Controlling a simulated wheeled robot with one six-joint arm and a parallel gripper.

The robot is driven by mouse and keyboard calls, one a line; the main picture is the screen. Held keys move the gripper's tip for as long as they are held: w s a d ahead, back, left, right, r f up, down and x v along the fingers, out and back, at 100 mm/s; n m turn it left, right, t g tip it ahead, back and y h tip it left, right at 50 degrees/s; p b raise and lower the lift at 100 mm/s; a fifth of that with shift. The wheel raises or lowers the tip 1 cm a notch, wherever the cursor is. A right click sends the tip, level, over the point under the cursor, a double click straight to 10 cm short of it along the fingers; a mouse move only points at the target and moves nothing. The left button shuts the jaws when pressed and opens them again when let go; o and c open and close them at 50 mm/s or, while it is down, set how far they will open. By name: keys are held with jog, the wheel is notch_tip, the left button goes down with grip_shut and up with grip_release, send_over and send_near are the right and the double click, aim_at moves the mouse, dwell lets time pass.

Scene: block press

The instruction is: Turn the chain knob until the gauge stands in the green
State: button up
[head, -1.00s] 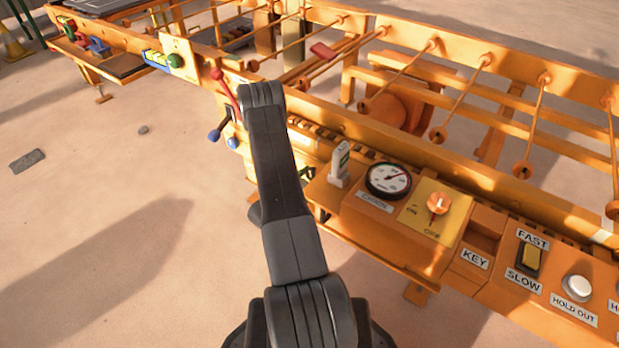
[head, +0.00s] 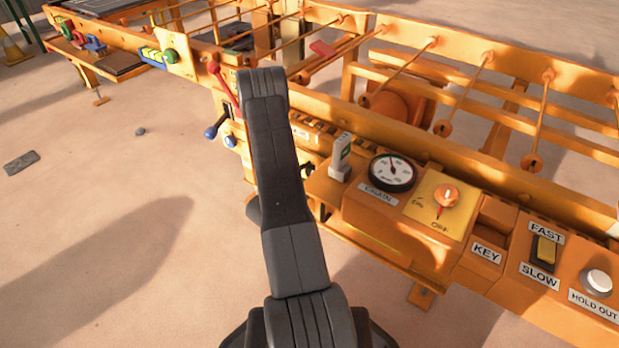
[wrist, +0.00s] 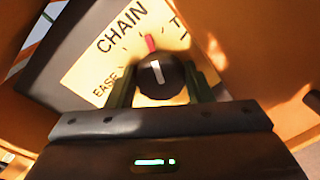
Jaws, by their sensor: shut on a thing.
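The chain knob (wrist: 158,74) is round and black with a white line, near upright in the wrist view. It stands on a yellow plate (wrist: 92,68) marked CHAIN and EASE, below a red mark. My gripper (wrist: 160,88) has a finger on each side of the knob and is shut on it. In the head view my arm hides the gripper and knob. The round gauge (head: 392,172) has a white face, a black rim and a CHAIN label below. Its needle points up and slightly left. I cannot make out its green part.
A yellow panel with an orange on/off switch (head: 447,196) sits right of the gauge. A grey upright piece (head: 341,158) stands left of it. A FAST/SLOW rocker (head: 544,252) and a white button (head: 596,283) are further right. Sandy ground at left is mostly clear.

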dwell(0.3)
jog(key=o, duration=0.7)
jog(key=shift+s, duration=0.1)
jog(key=p+v, duration=0.3)
jog(key=v, duration=1)
jog(key=shift+s+a, duration=0.25)
jog(key=shift+w+d, duration=0.1)
jog(key=b+x, duration=0.3)
jog(key=x, duration=1)
jog(key=shift+w+d, duration=0.2)
jog(key=shift+w, duration=0.05)
jog(key=shift+a, duration=0.1)
